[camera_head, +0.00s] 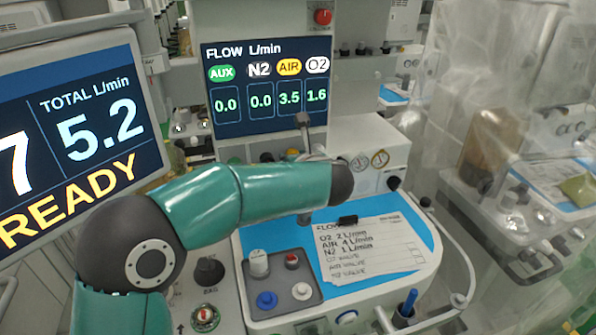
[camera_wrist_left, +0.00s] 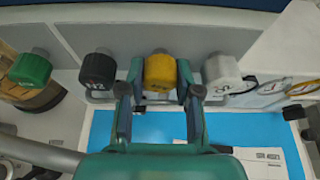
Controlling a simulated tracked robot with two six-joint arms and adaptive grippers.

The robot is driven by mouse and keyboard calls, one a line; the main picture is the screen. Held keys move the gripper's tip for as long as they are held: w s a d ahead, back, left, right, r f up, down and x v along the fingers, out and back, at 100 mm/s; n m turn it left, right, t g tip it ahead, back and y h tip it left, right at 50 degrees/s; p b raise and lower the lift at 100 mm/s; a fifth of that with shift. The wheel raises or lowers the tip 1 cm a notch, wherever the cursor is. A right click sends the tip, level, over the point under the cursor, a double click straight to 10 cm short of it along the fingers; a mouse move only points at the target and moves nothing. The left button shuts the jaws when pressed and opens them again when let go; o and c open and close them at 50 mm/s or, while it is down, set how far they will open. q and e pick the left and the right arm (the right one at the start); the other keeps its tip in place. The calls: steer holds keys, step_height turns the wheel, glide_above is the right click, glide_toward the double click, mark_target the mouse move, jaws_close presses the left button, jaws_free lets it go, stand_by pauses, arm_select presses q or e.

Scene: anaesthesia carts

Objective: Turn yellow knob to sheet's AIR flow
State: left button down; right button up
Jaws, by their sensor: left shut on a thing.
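The yellow knob (camera_wrist_left: 159,73) sits between the fingers of my left gripper (camera_wrist_left: 160,80) in the left wrist view, and the gripper is shut on it. In the head view my green left arm hides most of the knob area. The flow screen (camera_head: 268,85) reads AUX 0.0, N2 0.0, AIR 3.5 and O2 1.6. The paper sheet (camera_head: 375,248) lists O2 2 L/min, AIR 4 L/min and N2 1 L/min, with smaller valve lines below. My right gripper is not in view.
A green knob (camera_wrist_left: 30,68) and a black knob (camera_wrist_left: 98,68) are left of the yellow one; a white knob (camera_wrist_left: 221,72) is close on its right. Gauges (camera_wrist_left: 270,86) are further right. The large screen (camera_head: 75,135) reads total 5.2 and READY. A blue work surface (camera_head: 262,240) lies below.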

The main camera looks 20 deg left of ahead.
arm_select(q)
steer(key=f+n+t+h+b, duration=0.1)
steer(key=n+b, duration=0.1)
steer(key=b, duration=0.2)
steer(key=shift+d+f, duration=0.15)
steer(key=shift+f, duration=0.05)
steer(key=shift+r+n+t+h+b, duration=0.3)
steer(key=shift+n+h+b, duration=0.4)
steer(key=shift+b, duration=0.8)
steer(key=c, duration=1.2)
jaws_free()
steer(key=shift+o, duration=0.5)
steer(key=shift+w, duration=0.15)
steer(key=shift+s+r, duration=0.2)
steer(key=shift+r, duration=0.05)
steer(key=v, duration=1.1)
steer(key=shift+s+d, duration=0.25)
steer(key=shift+f, duration=0.1)
